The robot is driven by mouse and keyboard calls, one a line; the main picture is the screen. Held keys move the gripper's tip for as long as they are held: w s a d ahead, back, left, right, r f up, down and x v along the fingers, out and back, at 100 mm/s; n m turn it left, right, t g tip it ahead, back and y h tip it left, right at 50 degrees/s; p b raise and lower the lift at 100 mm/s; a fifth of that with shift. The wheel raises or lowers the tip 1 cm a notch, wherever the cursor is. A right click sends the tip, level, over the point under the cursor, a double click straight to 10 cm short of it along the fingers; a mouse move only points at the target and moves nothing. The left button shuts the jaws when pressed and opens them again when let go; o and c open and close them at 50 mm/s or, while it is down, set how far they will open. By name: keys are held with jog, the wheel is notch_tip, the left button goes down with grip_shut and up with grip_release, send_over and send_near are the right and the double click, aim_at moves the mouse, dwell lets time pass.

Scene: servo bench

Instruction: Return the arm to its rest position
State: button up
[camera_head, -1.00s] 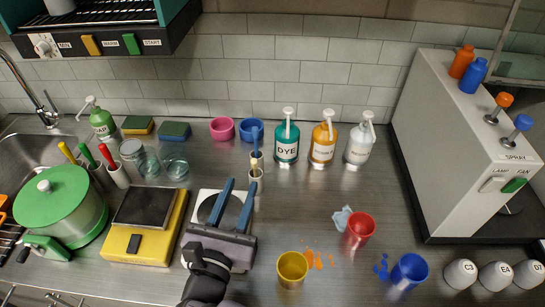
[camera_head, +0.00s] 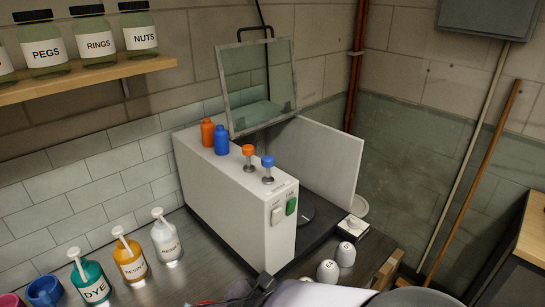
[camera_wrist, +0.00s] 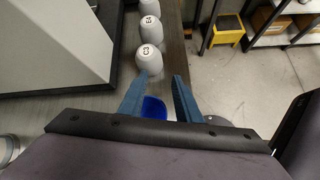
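My gripper (camera_wrist: 160,78) shows in the wrist view with its two blue fingers apart and nothing between the tips. A blue cup (camera_wrist: 153,108) shows partly behind and between the fingers, lower in the picture; most of it is hidden. I cannot tell how far it is below them. In the head view, part of my arm shows at the bottom edge, and the fingers there are too cut off to read.
A yellow stool (camera_wrist: 226,30) is on the floor.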

jog(key=s+d+f+m+g+y, duration=0.3)
jog(key=d+m, duration=0.3)
jog(key=m, duration=0.6)
jog(key=s+d+f+m+g+y, duration=0.3)
jog(key=d+m, duration=0.4)
jog(key=m, duration=0.5)
jog(key=shift+s+g+p, duration=0.4)
jog(key=shift+s+p, duration=0.05)
jog(key=shift+s, duration=0.3)
